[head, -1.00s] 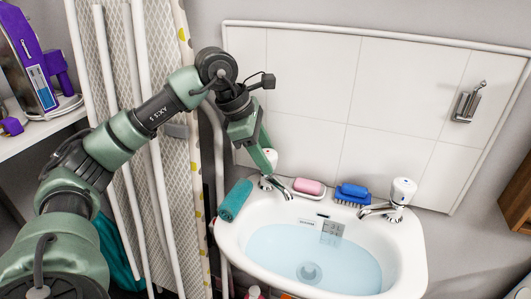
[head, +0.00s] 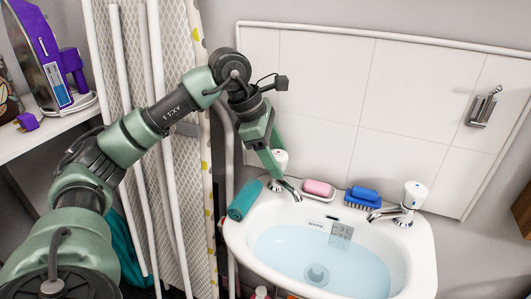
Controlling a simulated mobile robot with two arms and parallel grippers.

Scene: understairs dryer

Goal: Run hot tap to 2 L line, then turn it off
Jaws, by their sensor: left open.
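The white basin (head: 426,262) holds a pool of pale blue water (head: 300,258). A grey marked label (head: 341,234) is on its back inner wall, its lower part at the water; its lines are too small to read. The left tap (head: 289,190) has a chrome spout and a white head (head: 281,160). The right tap (head: 408,208) also has a white head. Whether water runs from either spout is not clear. My left gripper (head: 276,161) is open, with its fingers at the left tap's head, partly hiding it. Contact cannot be told. My right gripper is not in view.
A teal rolled cloth (head: 244,200), a pink soap (head: 318,188) and a blue brush (head: 363,196) lie along the basin's rim. A patterned ironing board (head: 178,215) and white poles stand at left, beside a shelf (head: 50,135) with purple items.

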